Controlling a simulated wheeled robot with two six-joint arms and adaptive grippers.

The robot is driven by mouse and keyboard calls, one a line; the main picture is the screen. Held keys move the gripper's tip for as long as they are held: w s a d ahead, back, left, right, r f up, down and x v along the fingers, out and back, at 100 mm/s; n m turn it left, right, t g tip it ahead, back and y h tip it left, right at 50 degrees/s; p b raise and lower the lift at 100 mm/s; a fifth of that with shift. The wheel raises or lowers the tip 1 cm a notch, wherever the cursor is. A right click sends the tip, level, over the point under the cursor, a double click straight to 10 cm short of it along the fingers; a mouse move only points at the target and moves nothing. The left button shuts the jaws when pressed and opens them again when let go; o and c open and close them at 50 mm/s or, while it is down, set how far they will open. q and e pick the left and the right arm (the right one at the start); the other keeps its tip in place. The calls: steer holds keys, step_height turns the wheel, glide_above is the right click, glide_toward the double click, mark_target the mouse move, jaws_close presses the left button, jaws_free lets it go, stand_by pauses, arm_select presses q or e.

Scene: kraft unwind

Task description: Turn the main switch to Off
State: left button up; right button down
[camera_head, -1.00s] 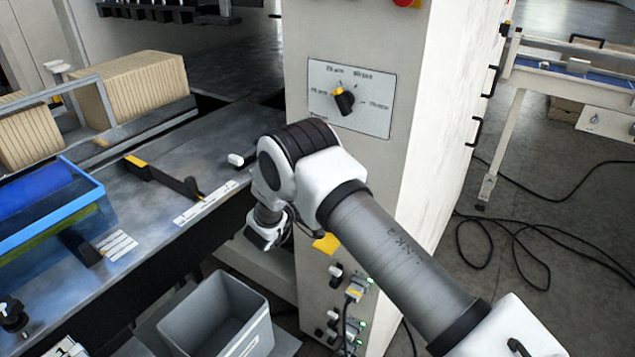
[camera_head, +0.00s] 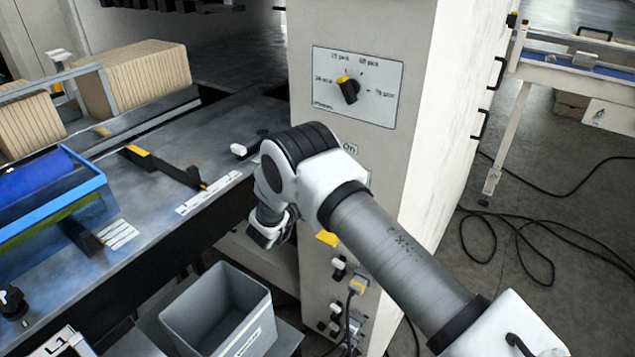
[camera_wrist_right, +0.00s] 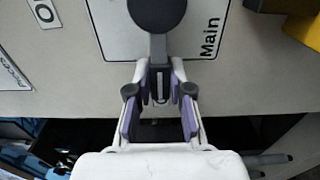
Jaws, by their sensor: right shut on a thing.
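The main switch (camera_wrist_right: 157,12) shows in the right wrist view as a dark round knob with a grey lever (camera_wrist_right: 158,48), on a white plate (camera_wrist_right: 117,42) marked "Main". My right gripper (camera_wrist_right: 159,88) is shut on the end of the lever, which points straight toward it. In the head view my right arm hides the switch; my right gripper (camera_head: 268,232) is partly seen at the cabinet's left side, and an "On" label (camera_head: 350,148) shows above the arm. My left gripper is out of view.
A dial panel (camera_head: 380,108) with a black and yellow knob (camera_head: 348,88) is above the arm. Lower sockets and switches (camera_head: 340,268) are below it. A grey bin (camera_head: 185,325) stands below left. A blue-edged tray (camera_head: 60,210) lies on the machine bed. Cables lie on the floor at right.

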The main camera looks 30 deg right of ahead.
steer(key=shift+f, duration=0.1)
steer(key=c, duration=1)
jaws_free()
steer(key=shift+c, duration=0.2)
steer(key=v, duration=1.2)
steer(key=shift+f, duration=0.1)
